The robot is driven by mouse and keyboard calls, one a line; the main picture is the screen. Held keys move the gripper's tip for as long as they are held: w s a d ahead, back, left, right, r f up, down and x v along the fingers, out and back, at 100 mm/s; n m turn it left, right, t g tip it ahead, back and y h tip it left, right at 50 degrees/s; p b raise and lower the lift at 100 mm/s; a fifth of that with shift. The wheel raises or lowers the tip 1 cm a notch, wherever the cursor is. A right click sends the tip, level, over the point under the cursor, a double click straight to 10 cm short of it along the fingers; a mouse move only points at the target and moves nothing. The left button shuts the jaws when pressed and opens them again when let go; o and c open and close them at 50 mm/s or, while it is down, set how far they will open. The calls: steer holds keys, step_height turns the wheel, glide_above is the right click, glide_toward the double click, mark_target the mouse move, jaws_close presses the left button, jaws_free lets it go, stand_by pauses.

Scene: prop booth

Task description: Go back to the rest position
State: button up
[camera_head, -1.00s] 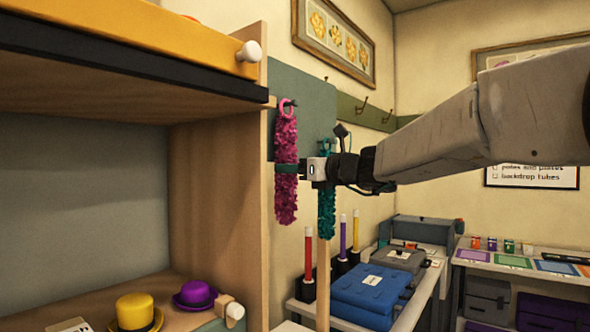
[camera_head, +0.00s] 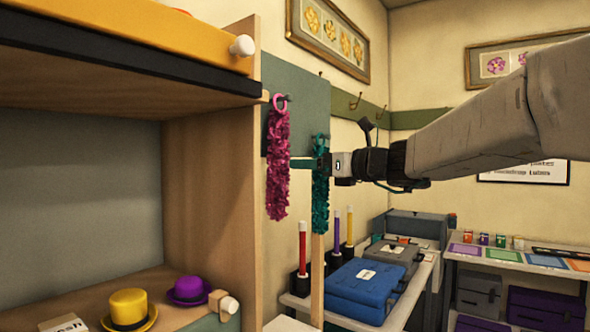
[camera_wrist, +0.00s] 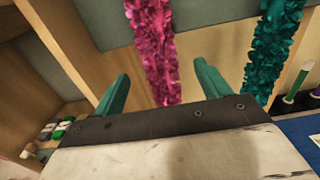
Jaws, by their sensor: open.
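My gripper (camera_head: 303,163) is open and empty, just right of the magenta feather boa (camera_head: 277,165). The boa hangs by its pink ring (camera_head: 281,103) from a peg on the grey-green panel at the shelf's side. In the wrist view the two teal fingers of my gripper (camera_wrist: 162,85) stand apart, and the magenta boa (camera_wrist: 155,45) hangs in front of the gap between them. A teal boa (camera_head: 320,200) hangs further right, partly hidden by my gripper in the head view; it also shows in the wrist view (camera_wrist: 272,50).
A wooden shelf unit (camera_head: 212,200) stands on the left, with a yellow hat (camera_head: 129,307) and a purple hat (camera_head: 189,288). A blue case (camera_head: 366,290) and upright coloured tubes stand on a low table at right. Another table (camera_head: 520,265) is further back.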

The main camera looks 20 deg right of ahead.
steer(key=s+a+f+n+g+h, duration=0.15)
steer(key=s+f+n+g, duration=0.25)
steer(key=s+f+n, duration=0.4)
steer(key=s+a+f+n+g+h, duration=0.1)
steer(key=s+a+f+n+g, duration=0.3)
steer(key=f+n, duration=0.4)
steer(key=s+d+f+n+g+h, duration=0.2)
steer(key=s+f+n, duration=0.4)
steer(key=s, duration=0.5)
steer(key=s+d+f+n+g+h, duration=0.3)
steer(key=s+f+n+h, duration=0.3)
steer(key=s, duration=0.6)
step_height(320, 180, down, 3)
steer(key=shift+s+d+r+n, duration=0.15)
steer(key=shift+s+d+n, duration=0.2)
steer(key=shift+d, duration=0.55)
